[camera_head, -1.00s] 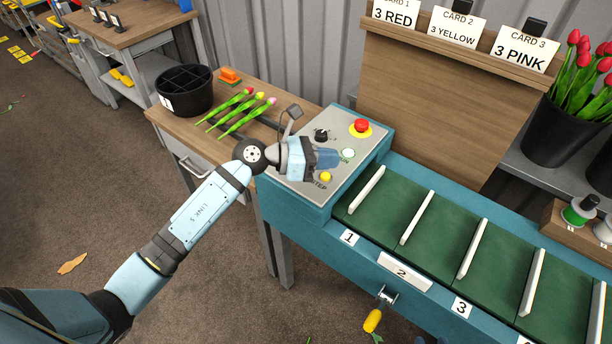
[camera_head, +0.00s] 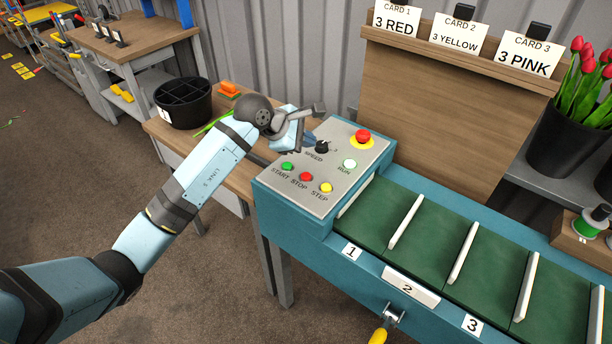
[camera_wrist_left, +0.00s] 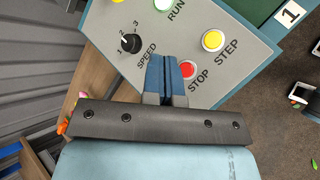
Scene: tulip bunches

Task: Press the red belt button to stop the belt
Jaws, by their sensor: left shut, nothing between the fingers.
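The control panel (camera_head: 330,165) sits at the left end of the teal conveyor. The small red STOP button (camera_head: 306,177) lies between the green START button (camera_head: 287,166) and the yellow STEP button (camera_head: 326,187). A larger red knob on a yellow disc (camera_head: 362,136) is at the panel's back. My left gripper (camera_head: 314,138) is shut and empty, over the panel near the SPEED dial (camera_head: 321,146). In the left wrist view the STOP button (camera_wrist_left: 187,69) shows beside the shut fingers (camera_wrist_left: 164,63); contact cannot be told. My right gripper is out of view.
The green belt (camera_head: 430,240) with white cleats runs to the right. A RUN lamp (camera_head: 350,164) is on the panel. A black divided bucket (camera_head: 184,103) stands on the wooden table, and a black tulip bucket (camera_head: 565,145) stands at the right.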

